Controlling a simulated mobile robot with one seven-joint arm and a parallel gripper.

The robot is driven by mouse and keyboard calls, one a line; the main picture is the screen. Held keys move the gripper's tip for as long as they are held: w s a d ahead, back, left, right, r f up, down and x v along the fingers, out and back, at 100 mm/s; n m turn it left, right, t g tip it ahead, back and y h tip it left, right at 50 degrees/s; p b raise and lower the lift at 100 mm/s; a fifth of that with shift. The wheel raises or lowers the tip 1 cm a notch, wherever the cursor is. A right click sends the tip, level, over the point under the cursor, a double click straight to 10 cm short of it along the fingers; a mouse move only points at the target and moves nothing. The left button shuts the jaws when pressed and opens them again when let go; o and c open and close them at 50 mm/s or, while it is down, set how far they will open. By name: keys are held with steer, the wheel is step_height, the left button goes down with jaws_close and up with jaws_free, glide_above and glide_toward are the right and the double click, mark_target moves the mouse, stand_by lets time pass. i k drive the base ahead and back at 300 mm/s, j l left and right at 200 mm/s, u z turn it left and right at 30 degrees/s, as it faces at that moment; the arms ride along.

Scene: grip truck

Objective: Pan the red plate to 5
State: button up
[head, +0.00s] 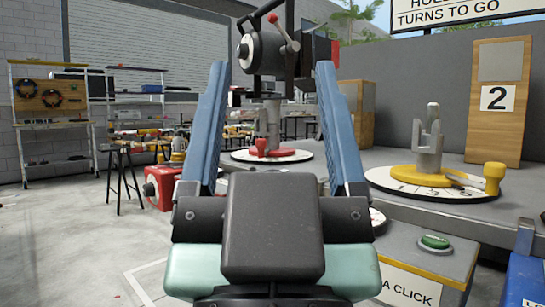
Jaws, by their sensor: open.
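The red plate (287,153) is a flat red disc on a white dial (242,156), on the grey deck beyond my gripper. A red knob (263,148) stands at its front left. A grey post (272,125) rises from it to a dark device (262,54) with a round white face. My gripper (273,75) is open, its two blue fingers pointing up and away. The red plate shows between the fingers, and nothing is seen held. The gripper hides part of the dial, and its numbers are too small to read.
A yellow plate (425,179) with a yellow knob (493,176) sits on another white dial at right. Behind it stands a wooden panel marked 2 (497,98). A green button (435,241) tops a grey box at lower right. Shelves and stools stand left; the left floor is mostly clear.

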mark_target(268, 146)
steer(key=i+j, duration=0.1)
steer(key=i, duration=0.4)
steer(key=j+z, duration=0.5)
steer(key=j, duration=0.5)
